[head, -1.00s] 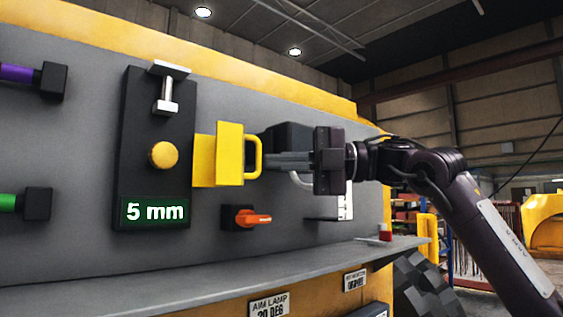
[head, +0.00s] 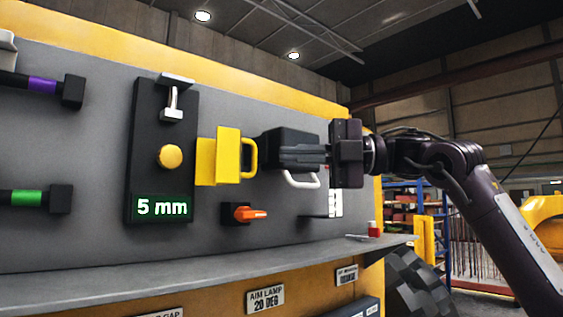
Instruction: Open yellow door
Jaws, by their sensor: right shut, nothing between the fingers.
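The yellow door (head: 228,157) is a small yellow panel on the grey wall panel, left of centre in the head view. A yellow loop handle (head: 254,157) stands on its right side. The door looks closed, though its seam cannot be made out. My right gripper (head: 282,156) is to the right of the handle, with its dark fingers pointing left at it. The fingers are together and empty, with a gap between their tips and the handle. My left gripper does not show.
A black board with a yellow knob (head: 169,156) and a "5 mm" display (head: 162,207) stands left of the door. An orange lever (head: 250,214) is below it. A black box (head: 290,135) lies behind my fingers. A grey ledge (head: 200,266) runs along below.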

